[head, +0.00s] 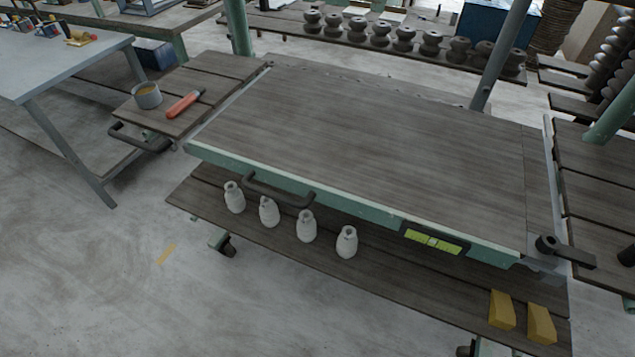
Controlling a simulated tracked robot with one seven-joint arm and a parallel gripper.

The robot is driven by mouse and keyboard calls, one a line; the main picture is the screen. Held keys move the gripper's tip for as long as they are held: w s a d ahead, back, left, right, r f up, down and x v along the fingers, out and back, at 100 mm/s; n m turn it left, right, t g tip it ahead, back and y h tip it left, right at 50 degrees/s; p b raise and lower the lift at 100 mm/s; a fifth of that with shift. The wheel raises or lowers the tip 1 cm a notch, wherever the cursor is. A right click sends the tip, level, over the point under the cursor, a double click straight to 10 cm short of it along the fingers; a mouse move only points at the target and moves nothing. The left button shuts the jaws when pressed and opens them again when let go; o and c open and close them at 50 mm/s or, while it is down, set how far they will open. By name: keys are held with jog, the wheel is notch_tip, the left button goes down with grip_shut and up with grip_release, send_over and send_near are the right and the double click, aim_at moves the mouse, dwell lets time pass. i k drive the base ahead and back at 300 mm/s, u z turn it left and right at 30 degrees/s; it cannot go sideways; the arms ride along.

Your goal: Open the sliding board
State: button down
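The sliding board (370,150) looks like the wide brown wooden top in the middle of the head view, lying flat with a pale green front edge. A dark bar handle (278,190) is fixed on the left part of that edge. A yellow-green level (436,240) sits on the right part of the edge. A dark lever with a round knob (566,251) is at the board's front right corner. I cannot tell whether the lever touches the board. My gripper is not in view, and nothing holds the handle.
A lower shelf (385,283) under the board bears several white bottles (306,226) and two yellow blocks (541,323). A side shelf (213,83) at left holds a cup (147,95) and an orange-handled tool (186,103). Green posts (239,27) rise behind. The floor at front left is clear.

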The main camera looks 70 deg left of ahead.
aim_at(459, 181)
jog(key=z, duration=0.35)
jog(key=i, duration=0.15)
jog(key=u, duration=2.95)
jog(key=k, duration=0.9)
jog(key=u, duration=0.2)
jog(key=i, duration=0.9)
jog(key=z, duration=0.05)
